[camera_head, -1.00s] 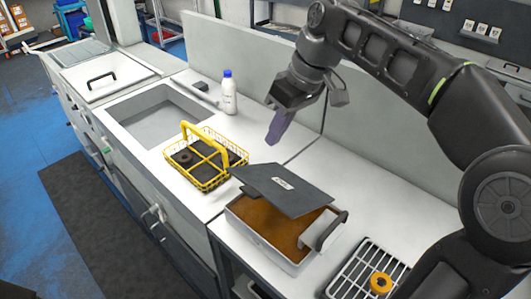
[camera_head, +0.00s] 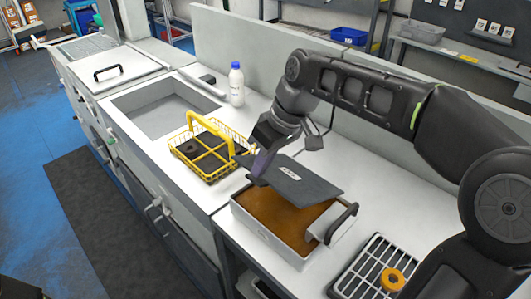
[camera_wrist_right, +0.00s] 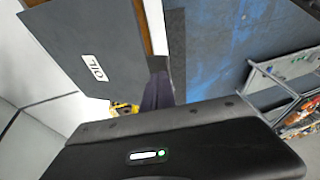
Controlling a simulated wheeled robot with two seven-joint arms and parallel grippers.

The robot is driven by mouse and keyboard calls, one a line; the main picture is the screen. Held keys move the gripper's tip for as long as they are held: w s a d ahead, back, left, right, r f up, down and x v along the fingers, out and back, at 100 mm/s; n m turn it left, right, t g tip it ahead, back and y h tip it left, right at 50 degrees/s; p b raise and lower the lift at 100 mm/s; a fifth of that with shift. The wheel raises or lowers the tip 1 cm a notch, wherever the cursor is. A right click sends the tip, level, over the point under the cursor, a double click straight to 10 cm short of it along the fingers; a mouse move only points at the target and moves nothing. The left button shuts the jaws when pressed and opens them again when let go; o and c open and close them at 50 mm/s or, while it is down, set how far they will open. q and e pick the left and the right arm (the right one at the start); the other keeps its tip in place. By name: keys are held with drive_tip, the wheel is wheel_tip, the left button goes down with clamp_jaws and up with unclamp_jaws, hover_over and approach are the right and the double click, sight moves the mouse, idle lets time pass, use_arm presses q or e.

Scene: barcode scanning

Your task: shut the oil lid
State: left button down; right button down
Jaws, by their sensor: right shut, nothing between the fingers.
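The oil container (camera_head: 262,238) is a light rectangular tray with brown oil showing in its open front part. Its dark grey lid (camera_head: 300,185) stands tilted over the back, raised off the front rim. The lid also shows in the right wrist view (camera_wrist_right: 85,40), with a white "OIL" label. My right gripper (camera_head: 258,168) is shut and empty, with its purple fingers at the lid's left edge. In the right wrist view the fingers (camera_wrist_right: 159,88) sit beside a lid corner; whether they touch it is unclear. My left gripper is not in view.
A yellow wire basket (camera_head: 201,127) stands left of the container, and a white bottle (camera_head: 236,88) with a blue cap behind it. A sink (camera_head: 160,112) lies further left. A rack (camera_head: 362,277) with an orange ring (camera_head: 393,280) is at front right. A low wall runs behind the counter.

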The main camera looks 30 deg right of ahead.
idle(0.3)
drive_tip(key=shift+s+a+f+h+b, duration=0.15)
drive_tip(key=shift+a+f+h+b, duration=0.2)
drive_tip(key=shift+f+b, duration=0.4)
drive_tip(key=s+a+f+t+h+b, duration=0.1)
drive_tip(key=s+a+f+h+b, duration=0.1)
drive_tip(key=f+b, duration=1)
drive_tip(key=a+h, duration=0.1)
drive_tip(key=a, duration=0.1)
drive_tip(key=shift+a+n+h, duration=0.3)
drive_tip(key=shift+a+h, duration=0.05)
drive_tip(key=shift+a, duration=0.05)
drive_tip(key=shift+f, duration=0.15)
drive_tip(key=w+p+v, duration=0.1)
drive_tip(key=p+v, duration=0.2)
drive_tip(key=v, duration=1.1)
drive_tip(key=shift+a+r+t, duration=0.3)
drive_tip(key=shift+a+r, duration=0.05)
